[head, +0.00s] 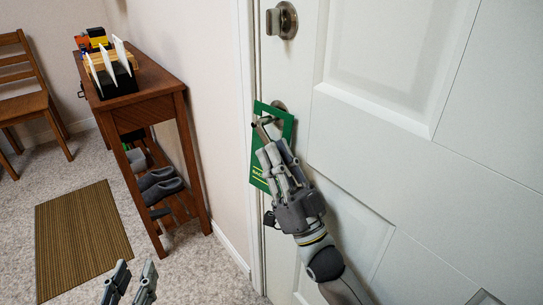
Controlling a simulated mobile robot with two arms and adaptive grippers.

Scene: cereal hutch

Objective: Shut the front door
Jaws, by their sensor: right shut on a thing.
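The white panelled front door (340,120) fills the right half of the head view. Its left edge runs beside the white frame (245,90); I cannot tell whether a gap is left there. A metal door handle (279,106) sits on it, with a green hanger sign (258,165) hanging around it. My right gripper (266,132) is at the handle, its fingers shut on it in front of the sign. The fingers partly hide the handle and sign. My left gripper (133,268) is low in the view, open and empty, away from the door.
A round metal lock (283,21) is above the handle. A brown wooden hutch table (158,88) with a letter holder (113,80) and shoes (160,190) stands along the wall at left. A brown striped mat (82,240) and a wooden chair (30,100) are further left.

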